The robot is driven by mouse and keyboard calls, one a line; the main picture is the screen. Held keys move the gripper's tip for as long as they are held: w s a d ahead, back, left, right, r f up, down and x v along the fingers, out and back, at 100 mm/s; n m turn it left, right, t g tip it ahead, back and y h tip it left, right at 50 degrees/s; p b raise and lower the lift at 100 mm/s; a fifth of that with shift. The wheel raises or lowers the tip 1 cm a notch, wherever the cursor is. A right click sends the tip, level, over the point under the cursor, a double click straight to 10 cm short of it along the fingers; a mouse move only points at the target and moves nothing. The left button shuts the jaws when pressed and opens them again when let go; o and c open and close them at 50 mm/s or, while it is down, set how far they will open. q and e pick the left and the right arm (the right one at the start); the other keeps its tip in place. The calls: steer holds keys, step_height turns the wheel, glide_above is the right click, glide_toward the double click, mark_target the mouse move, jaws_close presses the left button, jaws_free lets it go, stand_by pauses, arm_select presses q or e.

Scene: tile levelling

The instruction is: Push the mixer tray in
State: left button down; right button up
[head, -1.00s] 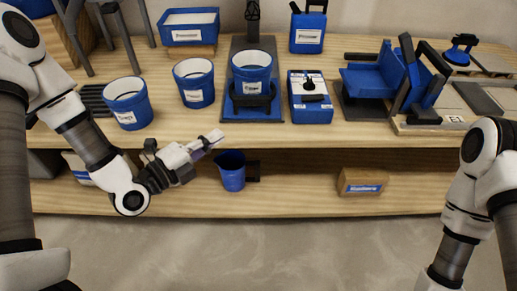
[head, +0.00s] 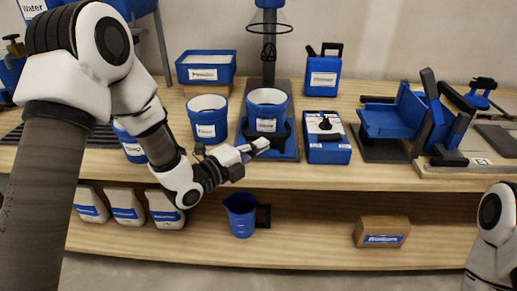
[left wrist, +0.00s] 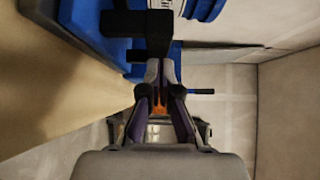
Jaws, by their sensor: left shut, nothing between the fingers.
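The mixer (head: 268,78) stands at the back of the worktop, with a dark upright and a whisk under its blue head. My left gripper (head: 258,147) is shut and empty, at the front of the tray, below the bucket. In the left wrist view, the closed fingertips (left wrist: 162,66) are close to the black front piece of the tray (left wrist: 150,28); I cannot tell whether they touch. My right gripper is out of view.
Another bucket (head: 208,130) stands just left of the mixer, and a blue box with a black knob (head: 326,145) just right. A blue jug (head: 241,215) and a cardboard box (head: 382,231) are on the lower shelf. The space before the shelf is clear.

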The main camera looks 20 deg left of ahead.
mark_target(252, 139)
arm_select(q)
steer(key=shift+w, duration=0.15)
steer(key=w, duration=0.2)
steer(key=w+a, duration=0.1)
steer(key=w, duration=0.1)
steer(key=shift+w+a, duration=0.15)
steer(key=shift+w, duration=0.05)
stand_by(0.3)
